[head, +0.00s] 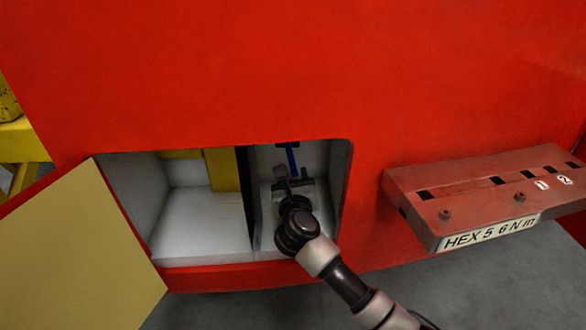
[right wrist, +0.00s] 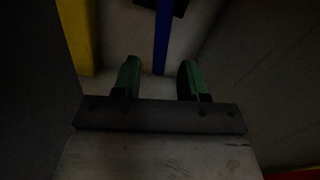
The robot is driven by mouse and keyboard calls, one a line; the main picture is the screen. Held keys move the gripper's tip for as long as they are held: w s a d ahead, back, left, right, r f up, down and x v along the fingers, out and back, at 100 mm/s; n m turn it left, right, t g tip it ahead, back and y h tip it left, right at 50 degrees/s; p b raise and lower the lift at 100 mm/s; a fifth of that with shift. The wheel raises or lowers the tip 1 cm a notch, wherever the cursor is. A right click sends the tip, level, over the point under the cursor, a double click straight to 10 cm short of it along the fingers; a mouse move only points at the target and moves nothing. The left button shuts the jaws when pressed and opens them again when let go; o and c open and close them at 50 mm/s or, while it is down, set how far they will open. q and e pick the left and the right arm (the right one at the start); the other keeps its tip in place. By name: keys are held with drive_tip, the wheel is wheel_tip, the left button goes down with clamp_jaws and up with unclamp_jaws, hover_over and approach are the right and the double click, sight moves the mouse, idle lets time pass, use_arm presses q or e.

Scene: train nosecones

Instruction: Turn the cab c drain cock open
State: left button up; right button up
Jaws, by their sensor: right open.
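A narrow blue bar (head: 291,158), which looks like the drain cock's handle, stands upright at the back of the right compartment in the red cab. In the right wrist view the blue bar (right wrist: 162,45) hangs from a dark block (right wrist: 170,7) at the top. My right gripper (head: 291,183) reaches into this compartment from below. Its two green-padded fingers (right wrist: 159,78) are open, with the bar showing in the gap between them. I cannot tell whether the bar is between the fingers or beyond them. My left gripper is out of view.
An opened hatch door (head: 75,255) hangs at the left. A dark divider (head: 244,185) separates the left compartment, which has a yellow part (head: 223,170) at its back. A red tool shelf (head: 470,190) labelled "HEX 5 6 Nm" juts out at right.

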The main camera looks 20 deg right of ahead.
sight(293, 168)
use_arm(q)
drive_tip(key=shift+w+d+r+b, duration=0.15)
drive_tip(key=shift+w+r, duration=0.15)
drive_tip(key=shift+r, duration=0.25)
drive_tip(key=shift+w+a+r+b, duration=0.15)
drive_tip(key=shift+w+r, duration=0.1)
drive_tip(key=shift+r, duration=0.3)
use_arm(e)
drive_tip(key=shift+x, duration=2.35)
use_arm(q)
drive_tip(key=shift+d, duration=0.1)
use_arm(e)
clamp_jaws()
